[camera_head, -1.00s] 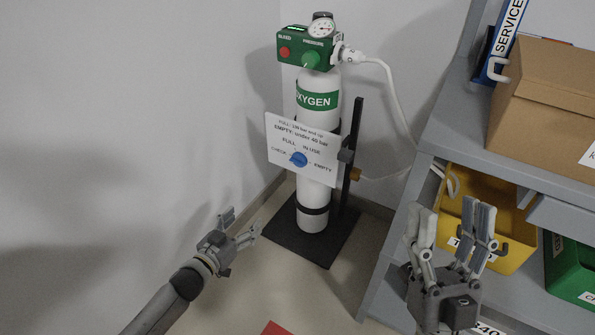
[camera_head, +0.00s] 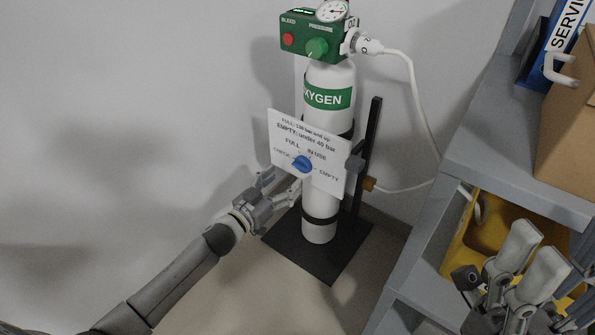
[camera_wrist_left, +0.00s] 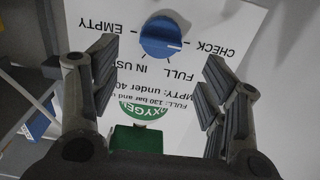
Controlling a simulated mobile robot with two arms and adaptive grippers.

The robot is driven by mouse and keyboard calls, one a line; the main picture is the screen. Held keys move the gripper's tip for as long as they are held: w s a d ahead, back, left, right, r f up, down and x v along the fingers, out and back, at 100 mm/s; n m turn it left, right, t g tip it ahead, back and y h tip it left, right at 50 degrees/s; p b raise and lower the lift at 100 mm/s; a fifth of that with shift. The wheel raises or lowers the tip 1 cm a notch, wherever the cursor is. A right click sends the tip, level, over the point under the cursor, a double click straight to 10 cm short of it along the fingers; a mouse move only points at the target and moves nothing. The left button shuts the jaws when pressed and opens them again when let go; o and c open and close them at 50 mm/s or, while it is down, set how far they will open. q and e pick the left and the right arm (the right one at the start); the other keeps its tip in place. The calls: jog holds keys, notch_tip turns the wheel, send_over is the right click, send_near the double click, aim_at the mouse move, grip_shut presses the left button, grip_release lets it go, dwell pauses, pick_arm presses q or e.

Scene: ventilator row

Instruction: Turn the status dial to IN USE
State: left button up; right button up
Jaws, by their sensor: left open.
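The status dial (camera_head: 302,164) is a blue knob on a white sign plate (camera_head: 328,172) fixed in front of the white oxygen cylinder (camera_head: 328,90). In the left wrist view the dial (camera_wrist_left: 160,37) appears upside down, and its white pointer mark points toward CHECK. IN USE is printed on the other side of FULL. My left gripper (camera_head: 281,186) is open and empty, just below and left of the dial in the head view, apart from it. In the wrist view its fingers (camera_wrist_left: 160,88) are spread below the dial. My right gripper (camera_head: 545,268) is open at the lower right, far from the dial.
A green regulator box (camera_head: 318,38) with a red button and gauge tops the cylinder. A white hose (camera_head: 415,85) runs to the right. A black stand (camera_head: 335,255) carries the cylinder. A grey shelf (camera_head: 500,150) with a yellow bin (camera_head: 465,240) and cardboard box (camera_head: 570,140) stands right.

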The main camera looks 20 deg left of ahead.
aim_at(298, 167)
pick_arm(q)
jog(key=shift+b+x, duration=1.05)
jog(key=shift+x, duration=2.25)
jog(key=shift+c, duration=0.4)
jog(key=c, duration=0.9)
jog(key=shift+c, duration=0.2)
